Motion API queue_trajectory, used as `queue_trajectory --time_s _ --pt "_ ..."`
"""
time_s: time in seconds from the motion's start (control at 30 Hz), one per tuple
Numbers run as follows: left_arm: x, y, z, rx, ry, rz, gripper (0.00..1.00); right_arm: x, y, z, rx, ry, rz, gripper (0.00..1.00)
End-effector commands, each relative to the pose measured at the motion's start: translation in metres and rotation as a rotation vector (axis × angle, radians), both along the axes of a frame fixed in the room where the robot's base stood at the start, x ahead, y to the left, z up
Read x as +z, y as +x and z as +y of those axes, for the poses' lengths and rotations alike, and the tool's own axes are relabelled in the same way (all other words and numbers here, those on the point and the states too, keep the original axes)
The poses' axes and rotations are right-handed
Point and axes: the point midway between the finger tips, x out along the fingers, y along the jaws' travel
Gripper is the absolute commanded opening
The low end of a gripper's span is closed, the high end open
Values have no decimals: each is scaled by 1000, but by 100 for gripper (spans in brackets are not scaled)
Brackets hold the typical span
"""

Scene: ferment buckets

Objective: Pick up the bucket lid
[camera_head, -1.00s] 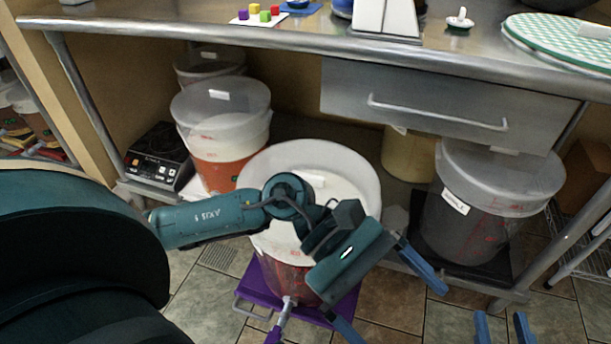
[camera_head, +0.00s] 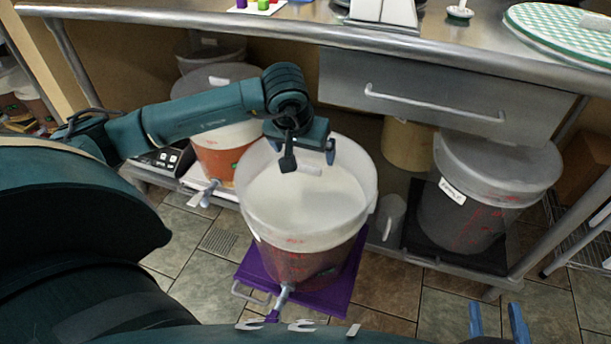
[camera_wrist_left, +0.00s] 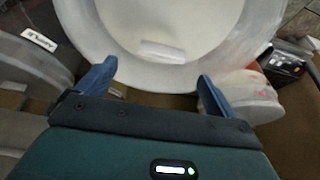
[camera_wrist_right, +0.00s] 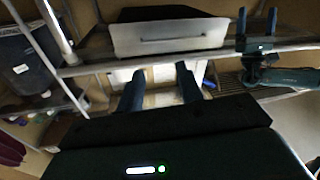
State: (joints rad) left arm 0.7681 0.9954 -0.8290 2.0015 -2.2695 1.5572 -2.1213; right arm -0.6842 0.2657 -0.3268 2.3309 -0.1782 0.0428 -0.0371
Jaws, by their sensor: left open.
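The bucket lid (camera_head: 300,205) is a whitish disc on the front bucket (camera_head: 300,265), which holds red contents. A small pale bar handle (camera_head: 308,170) is on top of the lid. My left gripper (camera_head: 300,150) is open above the lid's back part, close to the handle. In the left wrist view the lid (camera_wrist_left: 200,25) fills the top, and the handle (camera_wrist_left: 163,50) lies beyond and between the open fingertips (camera_wrist_left: 152,80). Contact is not visible. My right gripper (camera_head: 497,315) is open and empty at lower right, away from the bucket.
The bucket stands on a purple base (camera_head: 345,275) with a spigot in front. A steel table with a drawer (camera_head: 440,100) overhangs behind. A grey lidded bucket (camera_head: 480,200) stands right and an orange bucket (camera_head: 220,160) back left. Tiled floor at front is clear.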

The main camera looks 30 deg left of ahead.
Motion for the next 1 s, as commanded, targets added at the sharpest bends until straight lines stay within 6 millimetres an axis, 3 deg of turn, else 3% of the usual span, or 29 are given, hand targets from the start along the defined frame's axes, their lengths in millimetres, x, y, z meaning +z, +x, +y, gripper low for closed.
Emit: queue_trajectory --time_s 0.5,0.8,1.0 --pt "-54 18 8 1 -3 1 94 -1 -1 6 29 38 -63 36" --pt "-56 20 8 -1 -3 -1 93 1 -1 6 30 43 -62 36" --pt "-56 20 8 0 -2 -1 76 1 0 6 31 42 -62 36"
